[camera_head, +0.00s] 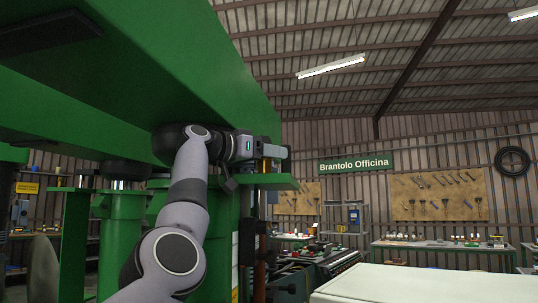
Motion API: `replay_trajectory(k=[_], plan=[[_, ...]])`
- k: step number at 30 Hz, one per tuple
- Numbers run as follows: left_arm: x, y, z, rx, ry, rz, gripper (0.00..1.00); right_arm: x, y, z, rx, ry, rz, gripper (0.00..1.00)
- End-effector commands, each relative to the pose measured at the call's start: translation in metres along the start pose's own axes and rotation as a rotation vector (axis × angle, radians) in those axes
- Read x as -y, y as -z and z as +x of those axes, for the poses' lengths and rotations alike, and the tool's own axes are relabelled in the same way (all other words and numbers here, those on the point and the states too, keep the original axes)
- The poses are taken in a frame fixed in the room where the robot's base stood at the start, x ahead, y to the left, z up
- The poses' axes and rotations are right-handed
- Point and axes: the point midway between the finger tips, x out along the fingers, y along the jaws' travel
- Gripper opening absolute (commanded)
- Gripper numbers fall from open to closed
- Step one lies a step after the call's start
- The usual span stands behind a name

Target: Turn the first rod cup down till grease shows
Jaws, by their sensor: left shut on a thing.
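My left gripper (264,151) is at the end of the grey arm, just under the big green beam and above a green ledge. It is shut on a small part, which I take to be the first rod cup. The fingers hide most of it, so its shape is unclear. A bit of yellow-brass colour shows at the fingers. No grease can be made out at this size. My right gripper is not in view.
The green beam (150,75) hangs close above my left arm. Green columns (122,235) stand close behind it. A pale flat top (420,285) is at lower right. Workbenches (445,246) and pegboards (440,195) line the far wall.

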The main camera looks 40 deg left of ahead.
Motion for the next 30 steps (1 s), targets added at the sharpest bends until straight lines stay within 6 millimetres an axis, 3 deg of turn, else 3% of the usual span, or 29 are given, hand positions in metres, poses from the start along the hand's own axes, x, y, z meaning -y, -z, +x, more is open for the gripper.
replay_trajectory(k=[30], plan=[[-0.0012,0.0033,-0.0038,-0.018,-0.110,-0.005,0.17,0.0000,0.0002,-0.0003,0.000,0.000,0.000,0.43]])
